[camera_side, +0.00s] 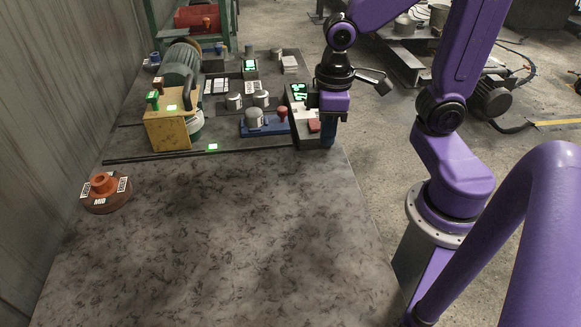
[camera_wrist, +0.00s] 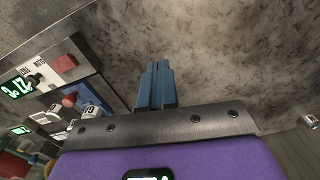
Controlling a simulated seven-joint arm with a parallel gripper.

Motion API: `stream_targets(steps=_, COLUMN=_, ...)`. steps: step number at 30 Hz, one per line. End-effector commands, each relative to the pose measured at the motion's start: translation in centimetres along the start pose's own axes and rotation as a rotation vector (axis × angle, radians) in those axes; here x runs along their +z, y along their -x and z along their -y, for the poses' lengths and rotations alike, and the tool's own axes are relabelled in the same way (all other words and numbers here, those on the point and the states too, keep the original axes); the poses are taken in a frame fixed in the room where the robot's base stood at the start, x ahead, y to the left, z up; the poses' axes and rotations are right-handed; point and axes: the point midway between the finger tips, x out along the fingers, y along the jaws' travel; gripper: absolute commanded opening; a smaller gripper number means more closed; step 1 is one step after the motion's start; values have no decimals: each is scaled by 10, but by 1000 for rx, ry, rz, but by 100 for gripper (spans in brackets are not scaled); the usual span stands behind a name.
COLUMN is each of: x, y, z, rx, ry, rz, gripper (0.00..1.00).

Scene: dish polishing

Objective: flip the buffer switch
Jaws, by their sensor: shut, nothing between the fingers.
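My gripper (camera_side: 328,138) has its blue fingers shut and empty, pointing down beside the right edge of a control panel (camera_side: 300,112). In the wrist view the closed fingers (camera_wrist: 155,84) stand over bare grey tabletop, right of that panel. The panel has a green lit display (camera_wrist: 16,86), a dark knob or lever (camera_wrist: 35,79) and a red block (camera_wrist: 64,63). A green motor-like machine (camera_side: 182,62) stands back left behind a yellow box (camera_side: 167,132) with a green-topped part (camera_side: 153,97). I cannot tell which part is the buffer switch.
A blue base (camera_side: 262,128) with a silver cylinder and a red knob sits left of the panel. A reddish-brown disc (camera_side: 106,196) lies at the left table edge. Small canisters and lit displays stand further back. The front of the table (camera_side: 230,250) is clear.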

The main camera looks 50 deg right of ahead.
Motion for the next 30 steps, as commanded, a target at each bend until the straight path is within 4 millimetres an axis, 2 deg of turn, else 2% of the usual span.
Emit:
stream_targets(steps=1, x=8, y=2, z=12, rx=-2, ry=66, rz=-4, gripper=0)
stream_targets(steps=6, x=36, y=5, z=46, rx=-6, ry=271, rz=-7, gripper=0)
stream_targets(steps=12, x=61, y=7, z=67, rx=-11, ry=436, rz=-10, gripper=0)
stream_targets(steps=19, x=70, y=7, z=73, rx=-12, ry=490, rz=-9, gripper=0)
stream_targets(steps=30, x=64, y=8, z=69, rx=-11, ry=445, rz=-9, gripper=0)
